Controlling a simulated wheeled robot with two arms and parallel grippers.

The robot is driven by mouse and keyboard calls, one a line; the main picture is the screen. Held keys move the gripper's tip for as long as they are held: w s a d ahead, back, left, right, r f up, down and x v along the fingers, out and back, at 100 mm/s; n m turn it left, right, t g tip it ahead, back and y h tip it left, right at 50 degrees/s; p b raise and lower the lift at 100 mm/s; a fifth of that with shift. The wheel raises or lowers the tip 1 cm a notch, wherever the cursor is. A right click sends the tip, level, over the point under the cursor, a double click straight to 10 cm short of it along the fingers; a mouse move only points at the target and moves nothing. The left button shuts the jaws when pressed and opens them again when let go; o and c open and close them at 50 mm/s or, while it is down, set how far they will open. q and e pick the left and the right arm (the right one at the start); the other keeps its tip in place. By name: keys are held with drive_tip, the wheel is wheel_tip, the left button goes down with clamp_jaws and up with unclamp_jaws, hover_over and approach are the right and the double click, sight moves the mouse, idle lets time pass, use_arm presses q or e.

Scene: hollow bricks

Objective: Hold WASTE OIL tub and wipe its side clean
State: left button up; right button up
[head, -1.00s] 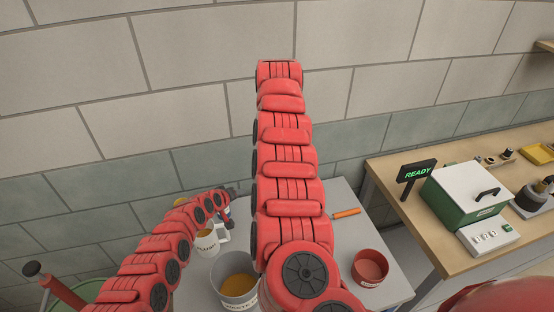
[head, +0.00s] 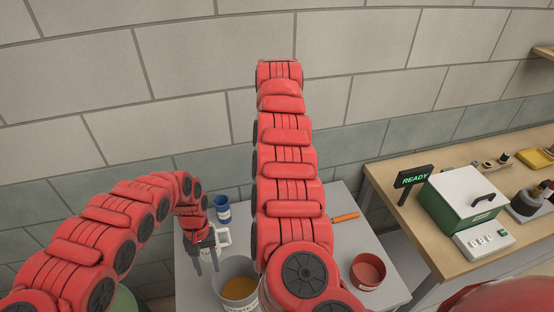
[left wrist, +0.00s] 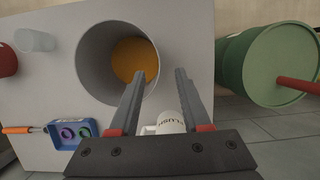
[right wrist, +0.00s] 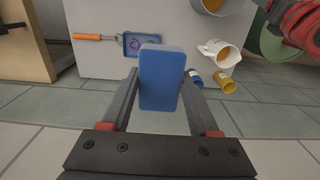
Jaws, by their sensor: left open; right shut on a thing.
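The WASTE OIL tub (head: 222,275) is a grey open bucket with amber liquid in it, standing on the grey table. The right arm hides part of it, and its label is not readable now. My left gripper (head: 205,268) is open and points down at the tub's left edge. In the left wrist view, one finger overlaps the mouth of the tub (left wrist: 88,65) and the other shows outside its rim; I cannot tell their height above it.
A white FLUSH jug (head: 223,238) stands close beside the left gripper, with a blue cup (head: 222,212) behind. A red bowl (head: 368,270), an orange-handled tool (head: 345,217) and a blue tray (left wrist: 72,134) are on the table. A green drum (left wrist: 268,65) stands beside the table.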

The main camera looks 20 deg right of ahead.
use_arm(q)
drive_tip(key=b+x, duration=0.1)
drive_tip(key=x, duration=0.6)
drive_tip(key=shift+f+b, duration=0.3)
drive_tip(key=shift+f, duration=0.1)
use_arm(e)
drive_tip(key=shift+f, duration=0.85)
use_arm(q)
drive_tip(key=shift+s, duration=0.15)
clamp_jaws()
